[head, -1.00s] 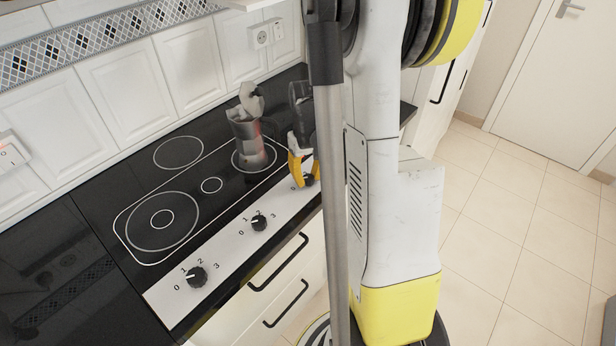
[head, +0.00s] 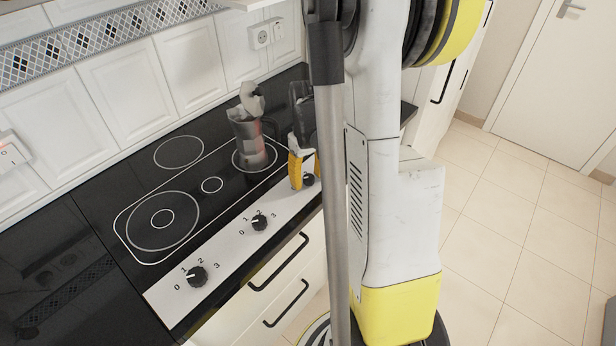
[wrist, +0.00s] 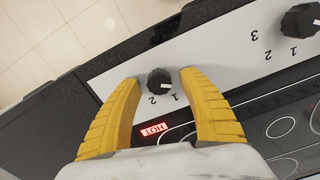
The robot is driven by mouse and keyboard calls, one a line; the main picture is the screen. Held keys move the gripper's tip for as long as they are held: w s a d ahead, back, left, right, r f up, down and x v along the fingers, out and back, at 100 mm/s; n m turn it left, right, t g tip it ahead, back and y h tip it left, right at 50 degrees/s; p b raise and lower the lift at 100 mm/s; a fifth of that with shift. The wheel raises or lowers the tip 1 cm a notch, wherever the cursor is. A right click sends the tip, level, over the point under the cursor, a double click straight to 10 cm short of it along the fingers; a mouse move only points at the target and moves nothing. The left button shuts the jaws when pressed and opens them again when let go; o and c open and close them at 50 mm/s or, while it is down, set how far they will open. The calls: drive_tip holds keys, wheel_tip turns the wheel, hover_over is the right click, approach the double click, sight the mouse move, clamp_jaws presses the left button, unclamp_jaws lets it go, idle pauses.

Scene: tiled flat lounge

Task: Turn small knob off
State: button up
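The control panel carries black knobs with white marks. The far-right small knob (head: 308,180) sits by my gripper (head: 303,184), which is partly hidden behind my arm column. In the wrist view this knob (wrist: 159,82) lies between the yellow fingertips of my gripper (wrist: 160,79). The fingers are open, one on each side, with a visible gap to the knob. Numbers 1 and 2 show beside it; a red HOT light (wrist: 154,129) glows below it.
Two other knobs, a middle one (head: 259,222) and a left one (head: 196,276), stand along the panel (head: 226,250). A metal moka pot (head: 249,145) with its lid up stands on the back right burner of the black hob (head: 188,186).

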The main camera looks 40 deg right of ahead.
sight(308, 176)
wheel_tip(308, 176, up, 12)
idle(0.6)
idle(0.4)
drive_tip(key=s+a+r+t, duration=0.1)
drive_tip(key=s+a+t, duration=0.1)
drive_tip(key=a, duration=0.6)
drive_tip(key=s+a+r+n+t, duration=0.1)
drive_tip(key=s+a+r+t, duration=0.1)
drive_tip(key=a, duration=0.7)
drive_tip(key=s+a+r+n+t, duration=0.1)
drive_tip(key=s+a+t, duration=0.1)
drive_tip(key=a, duration=0.6)
drive_tip(key=shift+a+r+t, duration=0.2)
drive_tip(key=shift+a+t, duration=0.05)
drive_tip(key=shift+t, duration=0.35)
